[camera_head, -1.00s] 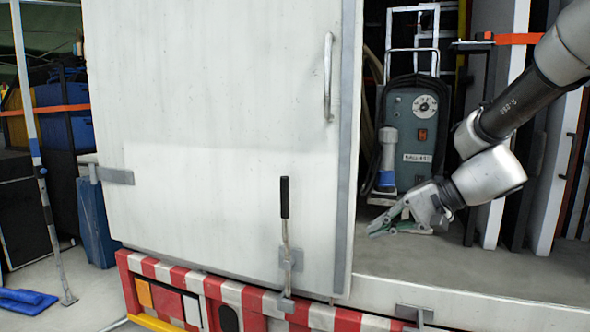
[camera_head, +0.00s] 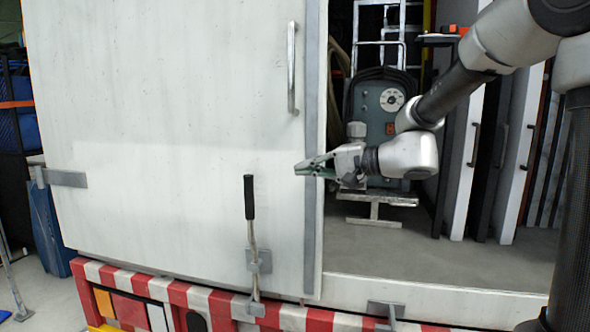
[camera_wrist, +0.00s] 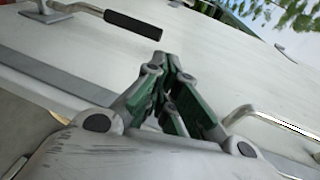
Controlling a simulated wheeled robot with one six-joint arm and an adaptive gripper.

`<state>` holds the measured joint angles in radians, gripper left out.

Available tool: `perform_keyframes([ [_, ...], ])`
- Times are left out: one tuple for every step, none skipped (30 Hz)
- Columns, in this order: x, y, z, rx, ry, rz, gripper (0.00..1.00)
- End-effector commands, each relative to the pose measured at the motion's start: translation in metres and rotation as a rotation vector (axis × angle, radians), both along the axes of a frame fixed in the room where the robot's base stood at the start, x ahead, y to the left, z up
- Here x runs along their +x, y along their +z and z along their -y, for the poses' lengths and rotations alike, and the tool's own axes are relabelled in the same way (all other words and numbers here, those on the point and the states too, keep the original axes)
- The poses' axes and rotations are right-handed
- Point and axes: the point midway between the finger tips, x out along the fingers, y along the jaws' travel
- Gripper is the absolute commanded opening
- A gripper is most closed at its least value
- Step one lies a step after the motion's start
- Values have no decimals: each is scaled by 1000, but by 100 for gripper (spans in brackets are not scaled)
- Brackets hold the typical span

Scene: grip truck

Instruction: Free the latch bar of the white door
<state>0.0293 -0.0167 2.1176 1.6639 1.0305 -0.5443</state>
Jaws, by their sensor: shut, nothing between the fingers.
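The white door (camera_head: 150,120) fills the left and middle of the head view. Its latch bar (camera_head: 252,240) stands upright at the door's lower right, with a black grip (camera_head: 249,197) on top and a grey bracket around its lower part. In the wrist view the black grip (camera_wrist: 133,24) lies at the upper left, apart from the fingers. My gripper (camera_head: 300,168) is shut and empty, pointing left near the door's right edge, above and to the right of the black grip. Its fingertips (camera_wrist: 167,58) meet in the wrist view.
A vertical metal handle (camera_head: 292,68) is on the door above my gripper and shows in the wrist view (camera_wrist: 270,120). A grey-green machine (camera_head: 388,125) stands in the open bay at right. A red-and-white striped bumper (camera_head: 225,305) runs below the door.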

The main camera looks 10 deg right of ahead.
Motion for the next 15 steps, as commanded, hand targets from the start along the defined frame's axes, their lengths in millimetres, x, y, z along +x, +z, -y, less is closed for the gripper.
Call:
perform_keyframes([
  [4, -2, -9, 1, 5, -2, 0],
  [7, -3, -14, 1, 5, -3, 0],
  [11, -5, -21, 0, 4, -3, 0],
  [14, -7, -27, 1, 5, -3, 0],
  [18, -8, -33, 1, 5, -3, 0],
  [23, -9, -40, 0, 5, -2, 0],
  [26, -11, -45, 1, 5, -3, 0],
  [29, -12, -51, 0, 4, -4, 0],
  [34, -14, -58, 0, 4, -3, 0],
  [37, -15, -63, 0, 4, -3, 0],
  [40, -16, -68, 0, 4, -3, 0],
  [43, -17, -74, 0, 4, -2, 0],
  [46, -18, -78, 0, 4, -2, 0],
  [48, -19, -82, 0, 4, -2, 0],
  [51, -20, -86, 0, 2, -3, 0],
])
